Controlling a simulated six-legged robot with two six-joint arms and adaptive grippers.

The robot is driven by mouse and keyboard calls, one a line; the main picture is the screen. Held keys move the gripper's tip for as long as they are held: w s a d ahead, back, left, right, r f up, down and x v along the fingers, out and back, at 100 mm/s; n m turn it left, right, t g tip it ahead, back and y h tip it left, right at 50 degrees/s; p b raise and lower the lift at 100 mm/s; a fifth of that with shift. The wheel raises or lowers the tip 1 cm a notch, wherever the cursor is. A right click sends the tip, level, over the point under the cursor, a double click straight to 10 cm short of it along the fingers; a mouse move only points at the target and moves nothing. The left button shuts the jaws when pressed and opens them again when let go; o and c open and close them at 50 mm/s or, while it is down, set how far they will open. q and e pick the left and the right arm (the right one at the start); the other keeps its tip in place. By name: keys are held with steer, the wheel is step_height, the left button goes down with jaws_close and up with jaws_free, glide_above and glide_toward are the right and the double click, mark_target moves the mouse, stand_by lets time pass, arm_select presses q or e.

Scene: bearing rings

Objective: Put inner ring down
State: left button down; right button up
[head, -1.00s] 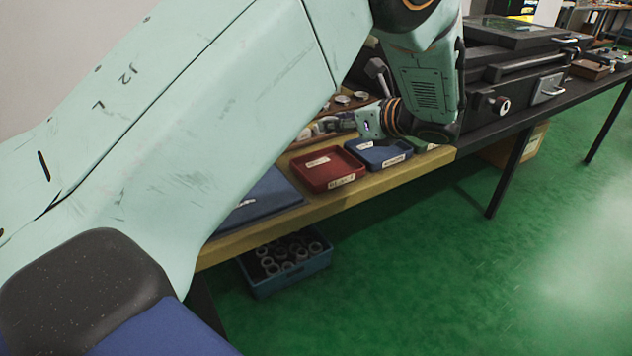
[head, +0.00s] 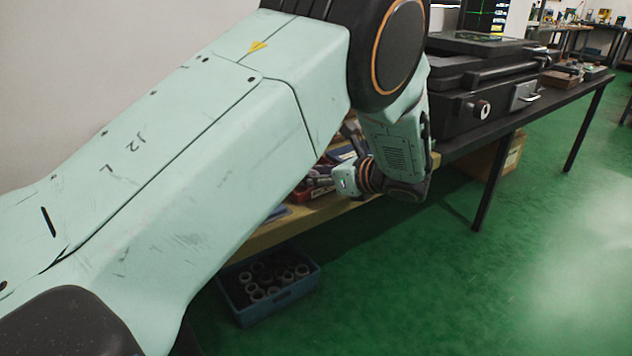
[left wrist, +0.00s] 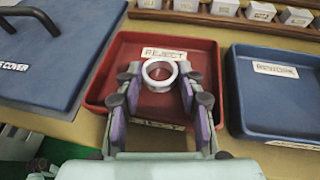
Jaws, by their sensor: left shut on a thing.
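A pale metal ring (left wrist: 160,85) is held between the fingers of my left gripper (left wrist: 160,73) in the left wrist view. The fingers are shut on its two sides. The ring appears over the red tray (left wrist: 216,62) labelled REJECT; I cannot tell whether it touches the tray floor. In the head view, my left gripper (head: 318,187) is small and partly hidden behind my arm, and the ring cannot be made out there. My right gripper is not in view.
A blue tray (left wrist: 232,100) stands right of the red tray. A blue cover (left wrist: 50,60) with a dark handle lies to its left. A wooden rack (left wrist: 215,17) with labelled pale blocks is behind. Below the bench, a blue crate (head: 287,300) of rings sits on the floor.

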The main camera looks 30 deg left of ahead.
arm_select(q)
steer(key=shift+s+d+r, duration=0.1)
steer(key=shift+r, duration=0.15)
steer(key=shift+a+f, duration=0.2)
steer(key=shift+f, duration=0.15)
steer(key=shift+d+f, duration=0.15)
steer(key=shift+f, duration=0.1)
